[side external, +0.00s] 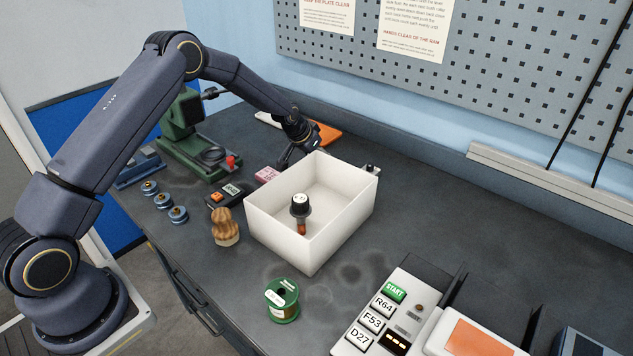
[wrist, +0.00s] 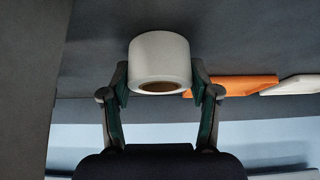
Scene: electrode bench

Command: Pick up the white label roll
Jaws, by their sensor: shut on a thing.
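The white label roll (wrist: 160,57) is between my gripper's fingers in the wrist view, with its dark-edged core opening facing the camera. My gripper (wrist: 161,88) is shut on it, with one finger against each side. In the side external view my gripper (side external: 287,163) is low behind the white open box, near its back left corner. The roll cannot be made out there. I cannot tell whether the roll touches the bench.
A pink block (side external: 266,174) sits left of my gripper. A green spool (side external: 282,300) and a button panel (side external: 385,310) are nearer the front.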

